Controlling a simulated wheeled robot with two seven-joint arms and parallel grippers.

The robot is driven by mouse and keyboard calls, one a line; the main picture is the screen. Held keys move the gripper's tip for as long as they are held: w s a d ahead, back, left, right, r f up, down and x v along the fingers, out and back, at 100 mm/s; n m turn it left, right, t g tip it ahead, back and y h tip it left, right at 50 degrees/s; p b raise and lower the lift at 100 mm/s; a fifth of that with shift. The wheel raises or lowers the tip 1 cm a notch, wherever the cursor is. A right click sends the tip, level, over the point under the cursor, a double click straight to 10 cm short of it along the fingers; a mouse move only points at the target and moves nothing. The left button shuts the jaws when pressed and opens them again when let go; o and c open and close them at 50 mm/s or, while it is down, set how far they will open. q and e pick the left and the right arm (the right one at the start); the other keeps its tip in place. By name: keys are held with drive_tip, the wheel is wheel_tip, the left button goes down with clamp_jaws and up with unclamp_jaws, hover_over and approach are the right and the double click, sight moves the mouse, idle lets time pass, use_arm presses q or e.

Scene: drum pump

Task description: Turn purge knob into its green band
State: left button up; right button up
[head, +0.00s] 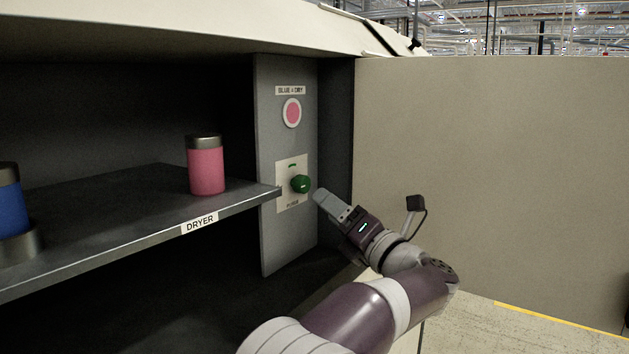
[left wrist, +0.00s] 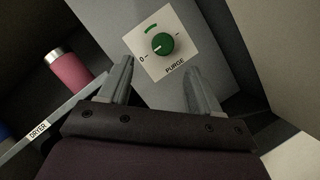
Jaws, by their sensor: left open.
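The green purge knob (head: 301,184) sits on a pale plate (head: 283,203) on the grey panel. In the left wrist view the knob (left wrist: 163,44) has a white pointer mark on its left side, directed toward the "0" end at lower left. The green band (left wrist: 152,29) is an arc above the knob; the mark is not on it. My left gripper (head: 317,196) is open, just right of the knob in the head view. In the left wrist view its fingers (left wrist: 158,78) are spread below the knob, apart from it. My right gripper is not in view.
A shelf edge labelled DRYER (head: 200,222) runs close left of the knob plate. A pink canister (head: 206,165) and a blue one (head: 10,200) stand on the shelf. A round pink indicator (head: 292,112) is above the knob. A beige wall (head: 500,180) stands right.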

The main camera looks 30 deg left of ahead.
sight(305, 189)
use_arm(q)
drive_tip(key=x, duration=0.2)
drive_tip(key=p+x, duration=0.1)
drive_tip(key=x, duration=0.2)
drive_tip(key=shift+w+a+p, duration=0.15)
drive_tip(key=shift+w+p, duration=0.25)
drive_tip(key=shift+w+a+r+p, duration=0.1)
drive_tip(key=shift+a+r+p, duration=0.15)
drive_tip(key=shift+a, duration=0.3)
drive_tip(key=shift+w+a+r+p, duration=0.15)
drive_tip(key=shift+a+p, duration=0.1)
drive_tip(key=shift+a, duration=0.3)
drive_tip(key=shift+s+a, duration=0.1)
drive_tip(key=shift+a, duration=0.05)
drive_tip(key=shift+w+a+f, duration=0.15)
drive_tip(key=shift+w, duration=0.15)
drive_tip(key=shift+s, duration=0.1)
drive_tip(key=c, duration=1)
